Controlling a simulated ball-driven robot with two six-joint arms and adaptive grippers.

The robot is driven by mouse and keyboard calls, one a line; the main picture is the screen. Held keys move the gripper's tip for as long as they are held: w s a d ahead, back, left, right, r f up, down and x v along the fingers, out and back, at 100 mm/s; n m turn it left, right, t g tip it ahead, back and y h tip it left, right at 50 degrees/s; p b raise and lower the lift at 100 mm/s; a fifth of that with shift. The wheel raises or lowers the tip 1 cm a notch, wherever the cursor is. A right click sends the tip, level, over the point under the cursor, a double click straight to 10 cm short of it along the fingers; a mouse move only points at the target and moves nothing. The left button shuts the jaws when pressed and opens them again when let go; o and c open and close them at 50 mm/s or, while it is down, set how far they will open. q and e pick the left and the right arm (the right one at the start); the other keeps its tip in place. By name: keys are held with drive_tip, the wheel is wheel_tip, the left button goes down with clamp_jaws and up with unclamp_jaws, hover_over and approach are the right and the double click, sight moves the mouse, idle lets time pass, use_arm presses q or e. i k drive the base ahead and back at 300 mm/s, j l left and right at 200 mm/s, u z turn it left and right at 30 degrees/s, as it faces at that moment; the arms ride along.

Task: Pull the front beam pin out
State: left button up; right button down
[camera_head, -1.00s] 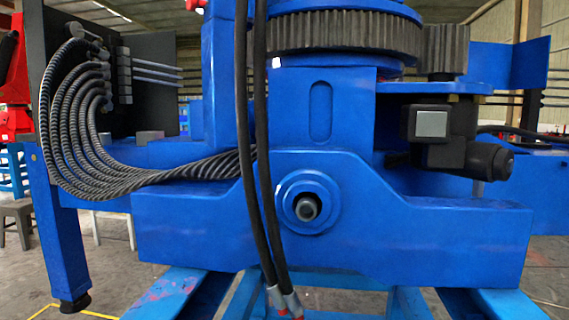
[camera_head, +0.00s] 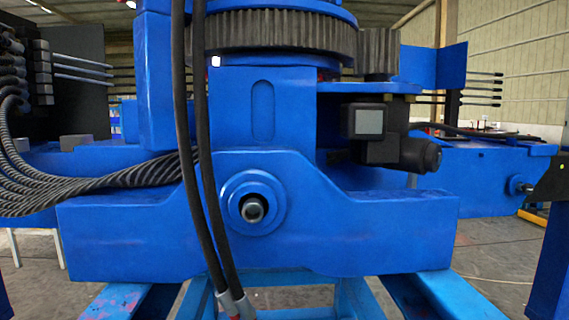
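The front beam pin (camera_head: 252,210) shows as a small grey metal end in the middle of a round blue flange (camera_head: 268,188). The flange sits on the front face of the blue crane beam (camera_head: 370,240), a little left of the middle of the view. The pin sits in its hole, and its length inside the beam is hidden. Two black hoses hang just left of the flange and leave the pin end uncovered. Neither of my grippers is in view.
The black hoses (camera_head: 207,190) run down past the beam. A ribbed hose bundle (camera_head: 100,178) is at left. A black motor (camera_head: 385,140) sits above the beam's right part. A blue leg (camera_head: 552,260) and a dark plate (camera_head: 550,182) stand at the right edge.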

sight(528, 188)
drive_tip(key=z, duration=1.35)
drive_tip(key=i+l, duration=0.8)
drive_tip(key=i+l+z, duration=0.15)
drive_tip(key=i+l, duration=0.7)
drive_tip(key=i, duration=0.1)
